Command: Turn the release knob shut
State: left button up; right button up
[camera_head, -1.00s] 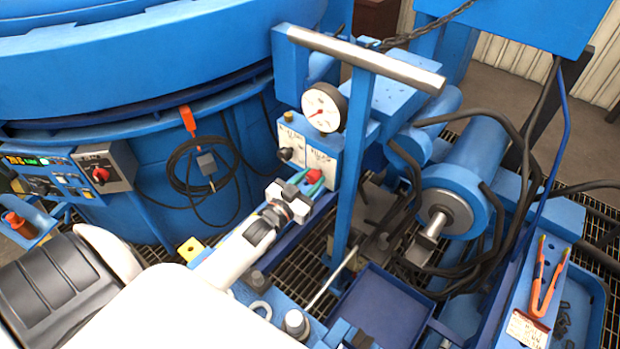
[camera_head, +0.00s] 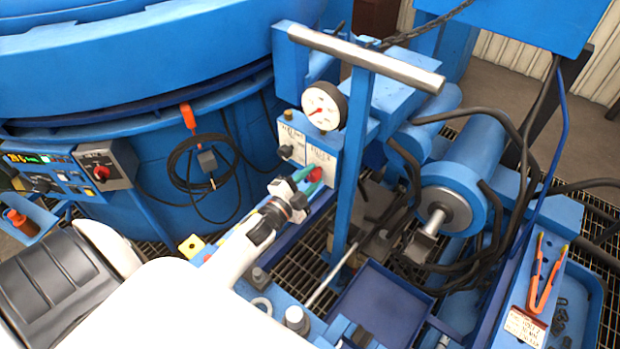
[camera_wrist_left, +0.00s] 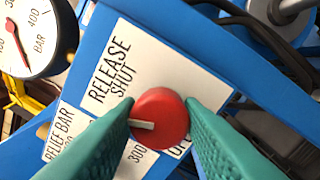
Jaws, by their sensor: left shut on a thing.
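The red release knob (camera_wrist_left: 160,117) sits on a white plate (camera_wrist_left: 118,68) lettered RELEASE and SHUT. The white mark on the knob points left in the left wrist view. My left gripper (camera_wrist_left: 160,122) has one green finger on each side of the knob and is shut on it. In the head view the knob (camera_head: 314,174) shows just beyond the fingertips of my left gripper (camera_head: 307,180). Part of the plate's lower lettering is hidden behind the fingers. My right gripper is not in view.
A round pressure gauge (camera_head: 324,106) stands above the plates, its red needle also seen in the left wrist view (camera_wrist_left: 22,45). A relief plate (camera_head: 291,142) with a dark knob is beside the release plate. A blue upright post (camera_head: 352,165) rises close to the right of the gripper.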

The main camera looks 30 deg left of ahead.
pick_arm(q)
jog(key=m, duration=0.4)
jog(key=shift+b, duration=0.4)
jog(key=shift+m, duration=0.4)
jog(key=o, duration=1)
jog(key=shift+c, duration=0.2)
jog(key=s+b, duration=0.1)
jog(key=s, duration=1.1)
jog(key=shift+a+f, duration=0.25)
jog(key=shift+a, duration=0.2)
